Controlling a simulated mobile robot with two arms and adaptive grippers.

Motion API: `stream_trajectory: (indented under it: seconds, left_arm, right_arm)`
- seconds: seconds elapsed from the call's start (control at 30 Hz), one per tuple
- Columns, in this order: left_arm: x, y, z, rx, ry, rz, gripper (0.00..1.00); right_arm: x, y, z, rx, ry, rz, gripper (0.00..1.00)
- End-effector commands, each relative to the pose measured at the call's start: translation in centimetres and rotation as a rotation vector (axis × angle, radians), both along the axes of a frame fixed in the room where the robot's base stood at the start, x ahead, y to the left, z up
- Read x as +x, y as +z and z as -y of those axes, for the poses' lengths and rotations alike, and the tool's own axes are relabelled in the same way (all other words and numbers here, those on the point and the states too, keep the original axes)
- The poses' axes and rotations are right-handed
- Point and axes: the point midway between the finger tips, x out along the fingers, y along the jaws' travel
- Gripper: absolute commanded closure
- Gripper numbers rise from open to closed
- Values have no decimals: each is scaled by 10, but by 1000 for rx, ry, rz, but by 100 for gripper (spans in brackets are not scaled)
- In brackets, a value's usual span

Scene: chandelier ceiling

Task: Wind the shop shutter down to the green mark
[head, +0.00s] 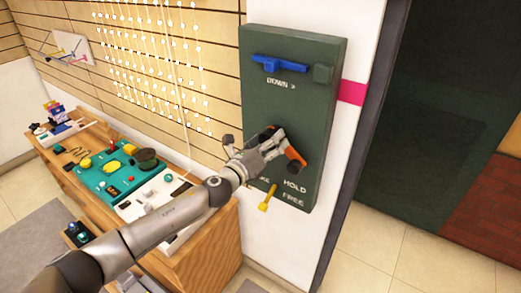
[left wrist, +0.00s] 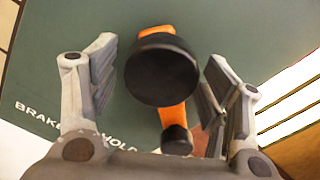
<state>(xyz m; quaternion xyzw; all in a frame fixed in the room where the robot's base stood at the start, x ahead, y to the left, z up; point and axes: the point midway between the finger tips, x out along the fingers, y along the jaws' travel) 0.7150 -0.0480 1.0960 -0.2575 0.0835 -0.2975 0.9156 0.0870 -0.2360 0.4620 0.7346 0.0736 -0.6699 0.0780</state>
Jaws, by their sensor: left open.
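A dark green control panel (head: 250,120) hangs on the wall, also filling the left wrist view (left wrist: 45,75). An orange crank (head: 293,153) with black ends is on its lower half. My left gripper (head: 258,145) is at the crank and hides part of it. In the left wrist view its open fingers (left wrist: 160,58) stand either side of the large black knob (left wrist: 162,72), with gaps visible. A yellow brake lever (head: 267,198) sits below, near HOLD and FREE. A blue lever (head: 277,63) sits above "DOWN >". My right gripper and any green mark are not in view.
A dark green surface (head: 430,110), possibly the shutter, is at right, with brickwork (head: 480,220) beside it. A magenta band (head: 351,92) marks the white wall. A wooden bench (head: 215,240) with several items stands at left. Tiled floor (head: 380,260) is clear at lower right.

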Motion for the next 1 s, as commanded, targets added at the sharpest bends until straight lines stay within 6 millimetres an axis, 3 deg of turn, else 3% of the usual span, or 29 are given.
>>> stream_trajectory:
  seconds: [0.17,0.7,1.0]
  left_arm:
    - [-12,-2,-10,2,0,-1,29]
    - [-79,-2,-58,3,0,-2,29]
    - [-95,-1,-70,2,1,-1,29]
  right_arm:
    - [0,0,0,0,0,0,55]
    - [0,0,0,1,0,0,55]
    - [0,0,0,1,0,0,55]
